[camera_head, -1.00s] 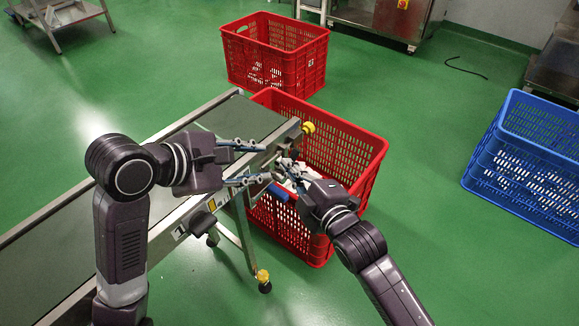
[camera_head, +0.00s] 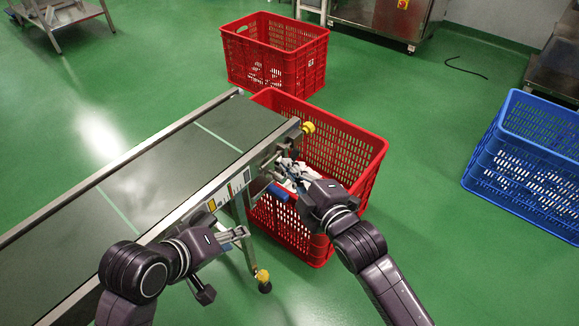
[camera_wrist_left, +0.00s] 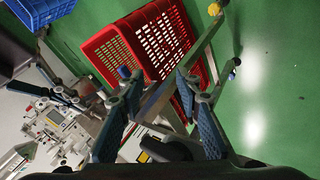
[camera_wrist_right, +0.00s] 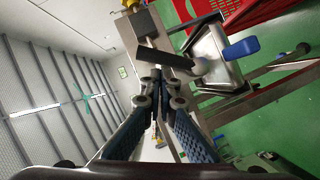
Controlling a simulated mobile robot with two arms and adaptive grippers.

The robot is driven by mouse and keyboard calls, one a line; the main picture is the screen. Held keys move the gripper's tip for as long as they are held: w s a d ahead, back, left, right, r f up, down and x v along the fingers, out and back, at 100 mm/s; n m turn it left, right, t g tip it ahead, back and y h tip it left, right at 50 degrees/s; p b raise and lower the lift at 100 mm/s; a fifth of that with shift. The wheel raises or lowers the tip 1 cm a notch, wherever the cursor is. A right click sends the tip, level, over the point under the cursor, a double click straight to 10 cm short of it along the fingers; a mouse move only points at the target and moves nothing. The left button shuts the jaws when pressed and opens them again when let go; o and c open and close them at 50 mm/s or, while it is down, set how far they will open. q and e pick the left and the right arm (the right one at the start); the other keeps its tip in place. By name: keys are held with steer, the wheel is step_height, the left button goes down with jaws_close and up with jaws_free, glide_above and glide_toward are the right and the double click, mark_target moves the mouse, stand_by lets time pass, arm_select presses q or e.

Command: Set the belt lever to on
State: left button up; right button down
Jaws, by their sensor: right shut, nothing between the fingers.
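The belt lever has a blue handle (camera_head: 278,192) at the right end of the conveyor, beside the near red crate. The handle shows large in the right wrist view (camera_wrist_right: 240,48), on a metal box to the right of my right fingers. I cannot tell its setting. My right gripper (camera_head: 287,166) is shut and empty near the conveyor's end, above the lever and apart from it. My left gripper (camera_head: 240,234) is open and empty near the conveyor's near side rail, left of the lever. Its spread fingers show in the left wrist view (camera_wrist_left: 160,80).
The conveyor belt (camera_head: 150,165) runs off to the lower left. A red crate (camera_head: 345,150) with white packs stands at its end, and another red crate (camera_head: 275,55) stands behind. Blue crates (camera_head: 525,160) stand at right. The green floor between is clear.

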arm_select(q)
steer(key=s+a+f+m+g+y+p, duration=0.1)
steer(key=s+a+f+m+g, duration=0.1)
steer(key=s, duration=0.4)
steer(key=s+a+f+m+g+y+p, duration=0.1)
steer(key=s+a+f+m+g+y, duration=0.1)
steer(key=s+a+f+m, duration=0.2)
steer(key=s+f+m, duration=0.2)
steer(key=s, duration=0.1)
steer(key=shift+m, duration=0.3)
arm_select(e)
steer(key=shift+w+d+m+g, duration=0.15)
steer(key=shift+w+m+g, duration=0.1)
steer(key=shift+m+g, duration=0.05)
arm_select(q)
steer(key=shift+s+r+p, duration=0.1)
steer(key=shift+r+p, duration=0.4)
steer(key=shift+p, duration=0.1)
arm_select(e)
steer(key=shift+w+d, duration=0.1)
